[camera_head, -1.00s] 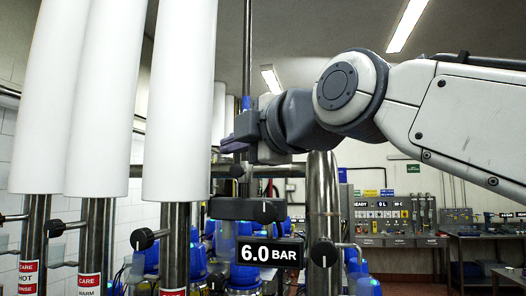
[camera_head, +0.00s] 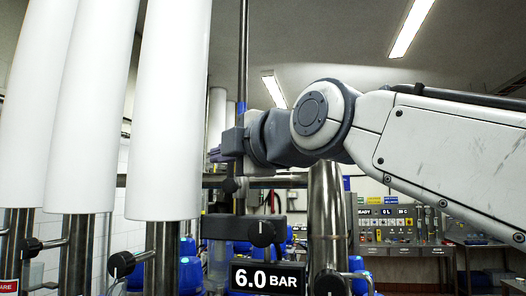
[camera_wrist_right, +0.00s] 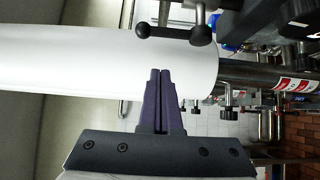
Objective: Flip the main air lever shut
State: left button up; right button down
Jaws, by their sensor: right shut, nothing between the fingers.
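A dark bar with a round knob (camera_head: 243,229) sits above the "6.0 BAR" display (camera_head: 267,277) in the head view; I cannot tell whether it is the main air lever. In the right wrist view, a dark handle with ball ends (camera_wrist_right: 174,32) stands beyond my fingertips, across the edge of a white sleeve. My right gripper (camera_head: 215,156) is up above the bar and apart from it, with its purple fingers partly hidden. The fingers are shut and empty in the wrist view (camera_wrist_right: 160,73). My left gripper is not in view.
Large white sleeves (camera_head: 170,110) on steel pipes (camera_head: 163,255) fill the left side. A thick steel pipe (camera_head: 327,225) stands right of the display. Small black valve knobs (camera_head: 121,264) stick out from the pipes. A control bench (camera_head: 400,225) is far back right.

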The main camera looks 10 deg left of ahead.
jog(key=p+x, duration=0.1)
jog(key=x, duration=0.1)
jog(key=p+x, duration=0.1)
jog(key=x, duration=0.1)
jog(key=p+x, duration=0.1)
jog(key=x, duration=0.1)
jog(key=shift+r, duration=0.35)
jog(key=shift+w+f, duration=0.25)
jog(key=shift+w, duration=0.1)
jog(key=shift+w+d, duration=0.2)
jog(key=shift+d, duration=1.6)
